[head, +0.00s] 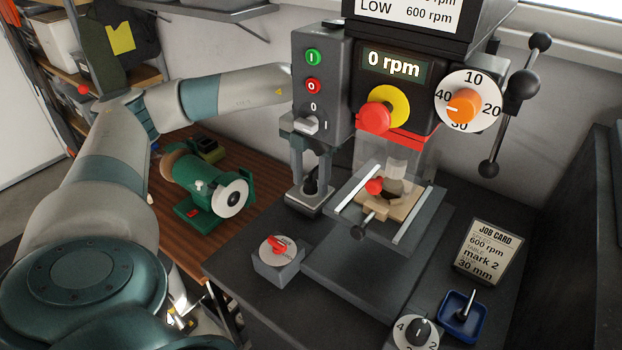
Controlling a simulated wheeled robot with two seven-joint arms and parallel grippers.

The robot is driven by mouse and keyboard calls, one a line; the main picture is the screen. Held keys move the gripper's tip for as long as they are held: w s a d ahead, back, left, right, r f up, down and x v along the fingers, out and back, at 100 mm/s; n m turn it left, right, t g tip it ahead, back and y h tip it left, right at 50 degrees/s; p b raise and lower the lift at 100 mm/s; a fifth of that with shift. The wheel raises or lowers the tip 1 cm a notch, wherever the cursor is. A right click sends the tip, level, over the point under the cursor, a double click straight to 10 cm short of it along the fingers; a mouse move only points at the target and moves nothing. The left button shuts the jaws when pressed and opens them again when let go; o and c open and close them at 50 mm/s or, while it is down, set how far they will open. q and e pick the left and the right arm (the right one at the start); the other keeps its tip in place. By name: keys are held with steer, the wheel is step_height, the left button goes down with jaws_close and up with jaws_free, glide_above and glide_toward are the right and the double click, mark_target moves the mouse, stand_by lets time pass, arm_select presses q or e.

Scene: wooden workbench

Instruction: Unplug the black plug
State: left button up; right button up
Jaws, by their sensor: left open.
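The black plug (310,187) stands upright in a grey socket block (310,202) on the dark bench top, left of the drill press. My left gripper (311,176) points down from behind the grey switch box, its fingers spread. One finger is on each side of the plug in this view, with gaps showing. Whether either finger touches the plug is too small to tell. The switch box hides my left wrist. My right gripper is not in view.
The grey switch box (322,70) hangs just above the gripper. The drill press vise (385,208) is close on the right. A red-handled rotary switch (278,262) stands in front. A green bench grinder (208,185) is on the left, below my forearm.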

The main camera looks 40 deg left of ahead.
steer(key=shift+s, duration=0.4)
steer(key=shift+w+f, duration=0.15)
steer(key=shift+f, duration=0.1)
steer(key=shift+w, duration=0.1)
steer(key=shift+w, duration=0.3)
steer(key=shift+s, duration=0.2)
arm_select(q)
steer(key=shift+b, duration=0.35)
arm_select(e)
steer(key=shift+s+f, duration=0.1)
arm_select(q)
steer(key=shift+c, duration=0.7)
